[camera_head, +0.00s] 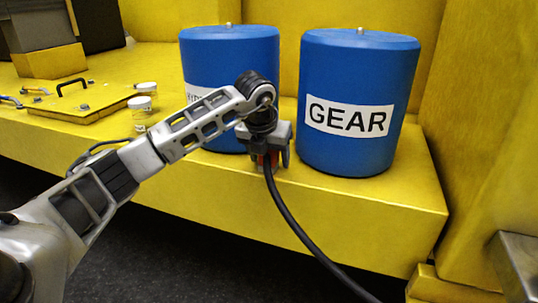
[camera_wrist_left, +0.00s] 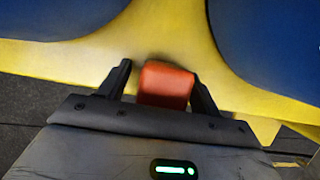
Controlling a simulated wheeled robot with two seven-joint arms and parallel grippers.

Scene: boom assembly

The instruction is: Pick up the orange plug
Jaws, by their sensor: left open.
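The orange plug (camera_wrist_left: 166,84) shows in the left wrist view as an orange-red block between the two dark fingers of my left gripper (camera_wrist_left: 164,88). The fingers stand on either side of it, with a narrow gap at least on the left. In the head view my left gripper (camera_head: 268,158) is at the front edge of the yellow ledge, between the two blue drums. A black cable (camera_head: 310,240) hangs from that spot down to the lower right. My right gripper is not in view.
The blue drum marked GEAR (camera_head: 358,75) stands right of the gripper, another blue drum (camera_head: 230,52) behind it. Small clear-walled jars (camera_head: 146,92) and a yellow plate with a black handle (camera_head: 75,102) are at left on the yellow ledge (camera_head: 400,195).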

